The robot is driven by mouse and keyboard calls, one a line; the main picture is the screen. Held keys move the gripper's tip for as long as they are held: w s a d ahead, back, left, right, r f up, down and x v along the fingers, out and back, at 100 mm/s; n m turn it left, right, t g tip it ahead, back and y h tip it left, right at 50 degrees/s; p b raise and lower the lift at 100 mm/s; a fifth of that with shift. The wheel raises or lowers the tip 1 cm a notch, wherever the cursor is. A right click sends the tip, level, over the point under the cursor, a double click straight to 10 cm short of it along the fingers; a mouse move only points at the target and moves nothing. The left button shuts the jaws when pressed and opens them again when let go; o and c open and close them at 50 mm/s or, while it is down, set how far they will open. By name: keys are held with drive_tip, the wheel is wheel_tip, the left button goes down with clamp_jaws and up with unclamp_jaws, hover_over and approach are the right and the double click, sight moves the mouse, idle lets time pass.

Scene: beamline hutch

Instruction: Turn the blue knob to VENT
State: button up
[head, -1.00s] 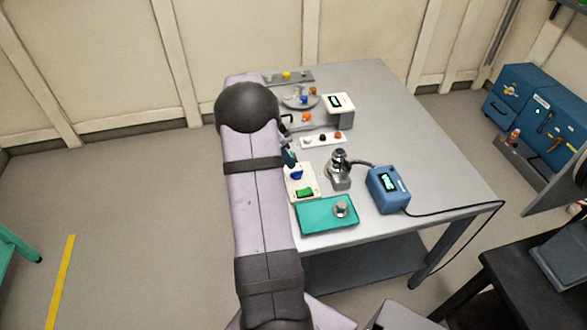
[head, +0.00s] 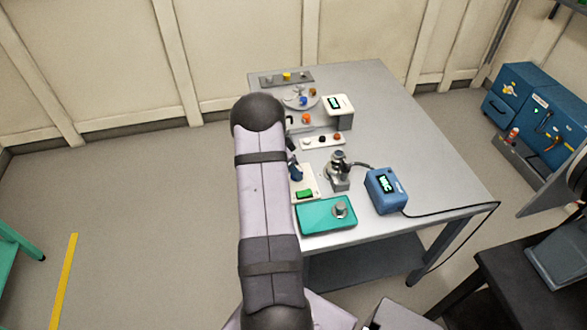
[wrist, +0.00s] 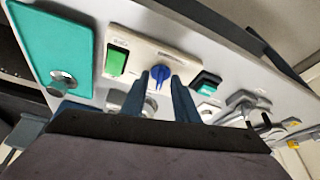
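The blue knob (wrist: 160,73) sits on a cream panel (wrist: 184,62), beside a green rocker switch (wrist: 117,61). The panel's small lettering is too blurred to read. My gripper (wrist: 159,79) is open, and in the wrist view its two fingers stand apart with the knob between their tips. I cannot tell whether either finger touches it. In the head view the panel (head: 311,182) and green switch (head: 304,194) show beside my arm. The dark fingers (head: 294,171) are over the knob there, and the knob is mostly hidden.
A teal tray (head: 313,222) with a metal cylinder (head: 340,211) lies at the table's near edge. A metal fitting (head: 338,178) is cabled to a blue display box (head: 386,192) on the right. The table's right side is mostly clear.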

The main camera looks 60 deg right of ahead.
clamp_jaws()
drive_tip(key=shift+f+b, duration=0.1)
drive_tip(key=shift+b, duration=0.4)
drive_tip(key=n+t+b, duration=0.1)
drive_tip(key=n+b, duration=0.1)
drive_tip(key=n, duration=0.1)
drive_tip(key=shift+s+h+b, duration=0.15)
drive_tip(key=shift+h+b, duration=0.15)
drive_tip(key=shift+b, duration=0.05)
drive_tip(key=n+t, duration=0.1)
drive_tip(key=n, duration=0.2)
drive_tip(key=shift+s, duration=0.2)
drive_tip(key=shift+r+n+t+p, duration=0.25)
drive_tip(key=shift+n+t+p, duration=0.25)
drive_tip(key=shift+n, duration=0.8)
drive_tip(key=shift+f+p, duration=0.15)
drive_tip(key=shift+p, duration=0.2)
